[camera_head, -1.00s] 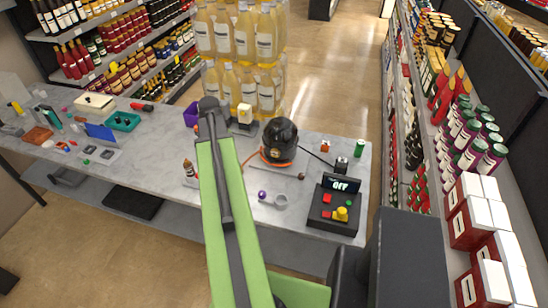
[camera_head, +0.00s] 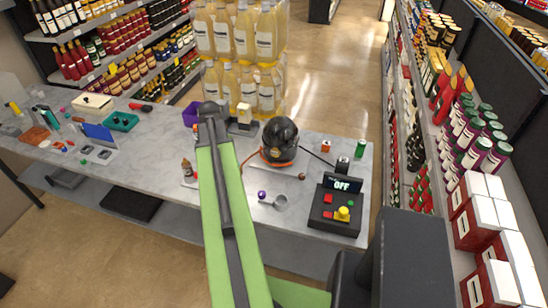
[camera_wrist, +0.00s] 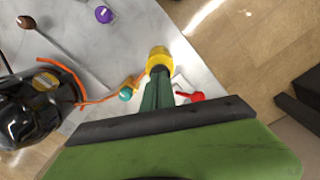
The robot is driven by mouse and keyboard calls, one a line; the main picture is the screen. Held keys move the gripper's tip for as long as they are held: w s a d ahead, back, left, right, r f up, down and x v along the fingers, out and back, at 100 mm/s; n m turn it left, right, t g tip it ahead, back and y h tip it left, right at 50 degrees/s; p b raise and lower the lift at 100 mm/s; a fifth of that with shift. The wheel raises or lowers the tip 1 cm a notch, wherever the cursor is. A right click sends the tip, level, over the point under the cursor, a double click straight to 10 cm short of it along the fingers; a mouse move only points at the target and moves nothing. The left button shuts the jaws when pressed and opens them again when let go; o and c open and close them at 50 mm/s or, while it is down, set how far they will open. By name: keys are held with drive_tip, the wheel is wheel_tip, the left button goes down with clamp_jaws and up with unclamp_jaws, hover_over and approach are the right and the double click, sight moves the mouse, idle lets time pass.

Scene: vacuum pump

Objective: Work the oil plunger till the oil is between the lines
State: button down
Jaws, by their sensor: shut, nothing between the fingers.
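The pump is a glossy black dome (camera_head: 280,137) with an orange ring and hose, on the grey counter. In the wrist view the dome (camera_wrist: 28,108) is at the left, its orange hose (camera_wrist: 95,101) curving toward the middle. My gripper (camera_wrist: 158,62) shows there as shut dark green fingers with a yellow end, holding nothing, right of the dome. A small teal ball (camera_wrist: 125,94) and a red piece (camera_wrist: 189,96) lie close beside the fingers. In the head view my arm covers the gripper. I cannot make out the oil plunger, the oil level or its lines.
A black control box (camera_head: 336,208) with an OFF display and coloured buttons stands right of the pump. A purple ball (camera_head: 262,194), grey cup (camera_head: 281,202) and small brown bottle (camera_head: 187,168) are on the counter. Large bottles (camera_head: 238,35) stand behind. Shelves flank the counter.

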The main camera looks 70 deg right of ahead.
drive_tip(key=shift+f+b, duration=0.5)
drive_tip(key=shift+f, duration=0.15)
wheel_tip(320, 180, up, 8)
drive_tip(key=p, duration=0.8)
drive_tip(key=shift+r, duration=0.15)
